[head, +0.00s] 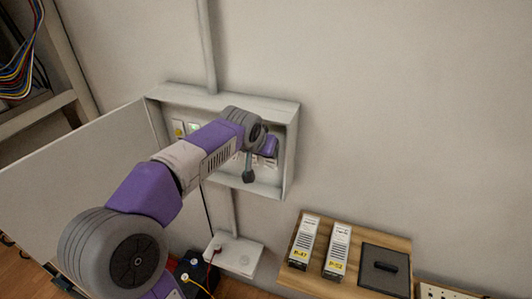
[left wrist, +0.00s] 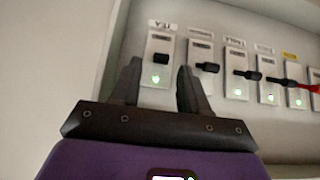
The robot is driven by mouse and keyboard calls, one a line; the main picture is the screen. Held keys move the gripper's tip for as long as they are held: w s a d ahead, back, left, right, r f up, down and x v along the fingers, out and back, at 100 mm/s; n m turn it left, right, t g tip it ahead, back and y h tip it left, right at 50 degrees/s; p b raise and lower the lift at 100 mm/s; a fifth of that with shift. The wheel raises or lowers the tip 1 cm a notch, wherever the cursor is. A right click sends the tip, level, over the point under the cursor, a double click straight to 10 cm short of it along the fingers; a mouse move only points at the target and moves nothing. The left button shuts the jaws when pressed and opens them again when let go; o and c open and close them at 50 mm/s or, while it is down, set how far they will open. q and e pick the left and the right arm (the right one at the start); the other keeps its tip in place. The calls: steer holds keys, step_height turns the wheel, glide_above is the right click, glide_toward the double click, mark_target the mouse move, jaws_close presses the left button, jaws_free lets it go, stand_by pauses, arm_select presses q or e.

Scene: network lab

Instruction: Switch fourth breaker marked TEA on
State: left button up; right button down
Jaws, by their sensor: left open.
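In the left wrist view a row of white breakers runs across the panel. The end breaker (left wrist: 160,44) has a small label above it that appears to read TEA, upside down. Its short black toggle (left wrist: 161,59) sits above a lit green light. My left gripper (left wrist: 161,72) is open, with one dark finger on each side of this breaker's lower part. I cannot tell whether the fingers touch it. In the head view my left arm reaches into the open wall cabinet (head: 291,150) and hides most of the breakers and the fingertips. My right gripper is not in view.
Neighbouring breakers (left wrist: 236,70) have black toggles and green lights; a red piece (left wrist: 304,87) is at one further along. The cabinet door (head: 70,170) stands open to the left. A wooden board (head: 310,279) with two labelled modules is at lower right.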

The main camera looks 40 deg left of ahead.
arm_select(q)
steer(key=v, duration=0.4)
steer(key=shift+s+r, duration=0.25)
